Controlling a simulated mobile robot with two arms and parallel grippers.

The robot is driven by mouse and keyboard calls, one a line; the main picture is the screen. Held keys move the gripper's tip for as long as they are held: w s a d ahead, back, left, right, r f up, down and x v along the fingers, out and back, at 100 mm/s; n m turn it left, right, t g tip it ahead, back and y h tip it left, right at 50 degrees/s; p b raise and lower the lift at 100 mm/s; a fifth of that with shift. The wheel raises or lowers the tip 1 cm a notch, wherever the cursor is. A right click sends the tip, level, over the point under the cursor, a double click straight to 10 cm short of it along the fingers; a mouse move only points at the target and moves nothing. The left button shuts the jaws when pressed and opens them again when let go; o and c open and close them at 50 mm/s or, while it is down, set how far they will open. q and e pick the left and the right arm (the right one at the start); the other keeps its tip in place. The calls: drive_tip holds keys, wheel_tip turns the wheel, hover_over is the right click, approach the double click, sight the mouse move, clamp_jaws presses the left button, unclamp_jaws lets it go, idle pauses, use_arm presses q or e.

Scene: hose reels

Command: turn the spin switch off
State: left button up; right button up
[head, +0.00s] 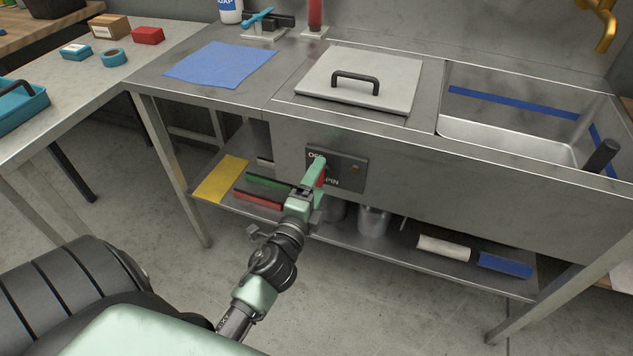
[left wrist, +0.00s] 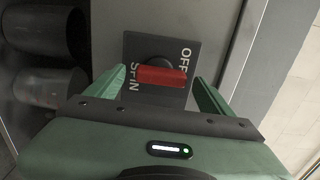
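The spin switch is a red handle (left wrist: 162,76) on a dark round base, mounted on a dark plate (head: 350,174) on the sink unit's front panel. The plate reads OFF at the top and SPIN at the bottom. In the left wrist view, the plate (left wrist: 185,42) shows turned sideways, with the handle lying across the picture between the two words. My left gripper (head: 318,173) is in front of the plate and covers part of it. Its green fingers (left wrist: 153,83) are open on both sides of the handle, with visible gaps. My right gripper is out of view.
A lidded compartment (head: 398,99) and an open sink basin (head: 510,141) are above the panel. A lower shelf (head: 365,249) holds metal cylinders and cloths. A blue cloth (head: 221,64) lies on the counter. The floor in front is clear.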

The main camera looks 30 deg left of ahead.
use_arm(q)
drive_tip(key=shift+s, duration=0.3)
drive_tip(key=b+v, duration=0.1)
drive_tip(key=v, duration=0.6)
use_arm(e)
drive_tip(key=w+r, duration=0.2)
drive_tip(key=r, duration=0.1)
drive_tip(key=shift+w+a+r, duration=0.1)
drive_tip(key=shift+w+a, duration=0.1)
use_arm(q)
drive_tip(key=shift+s+d, duration=0.1)
